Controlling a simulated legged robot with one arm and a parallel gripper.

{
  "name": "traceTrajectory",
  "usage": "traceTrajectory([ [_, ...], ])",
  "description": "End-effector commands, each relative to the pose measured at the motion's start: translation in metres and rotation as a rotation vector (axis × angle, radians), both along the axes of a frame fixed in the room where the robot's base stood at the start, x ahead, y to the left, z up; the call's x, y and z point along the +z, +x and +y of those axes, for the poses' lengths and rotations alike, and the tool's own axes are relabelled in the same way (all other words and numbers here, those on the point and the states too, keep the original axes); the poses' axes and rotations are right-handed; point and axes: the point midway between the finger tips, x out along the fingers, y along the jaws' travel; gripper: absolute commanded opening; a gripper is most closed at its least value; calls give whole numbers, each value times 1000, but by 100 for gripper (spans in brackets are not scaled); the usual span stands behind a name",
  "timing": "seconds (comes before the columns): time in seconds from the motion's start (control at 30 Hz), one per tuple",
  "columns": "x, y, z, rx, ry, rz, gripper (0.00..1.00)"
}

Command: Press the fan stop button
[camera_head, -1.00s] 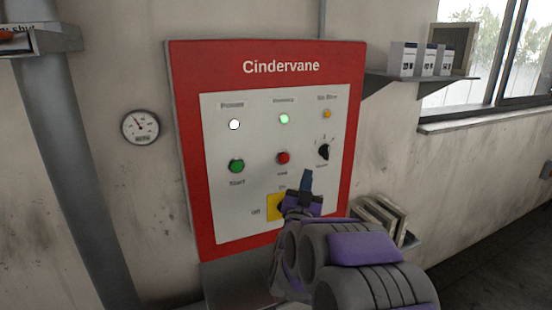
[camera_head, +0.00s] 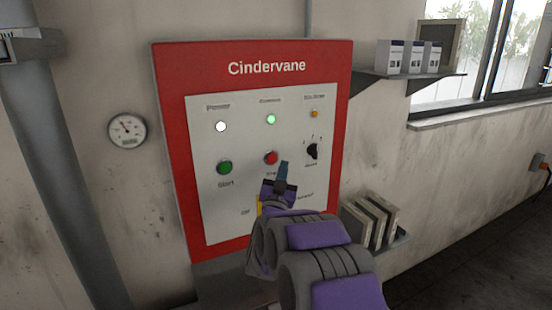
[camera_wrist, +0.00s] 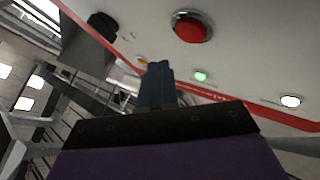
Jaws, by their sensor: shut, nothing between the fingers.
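The red Cindervane panel (camera_head: 172,150) is on the wall in the head view. Its red button (camera_head: 271,158), taken as the stop button, has a label below partly hidden by my gripper. The green Start button (camera_head: 224,167) is to its left. My gripper (camera_head: 283,165) is shut and empty, its tips just right of and below the red button in the picture. In the wrist view the red button (camera_wrist: 190,28) sits in a metal ring, up and to the right of my shut fingertips (camera_wrist: 160,68), apart from them in the picture.
A black rotary knob (camera_head: 312,151) is right of the red button. A yellow-backed switch (camera_head: 260,206) is mostly hidden behind my gripper. White, green and amber lamps line the panel's upper row. A shelf with books (camera_head: 372,220) is at the lower right, a gauge (camera_head: 127,131) at the left.

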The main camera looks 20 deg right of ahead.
Motion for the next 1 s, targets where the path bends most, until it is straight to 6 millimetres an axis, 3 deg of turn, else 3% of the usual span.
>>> traceTrajectory([
  [0.23,1,21,3,1,-2,-2,0],
  [0.53,0,23,-3,0,4,-1,0],
  [1.0,0,23,2,1,-1,-1,0],
])
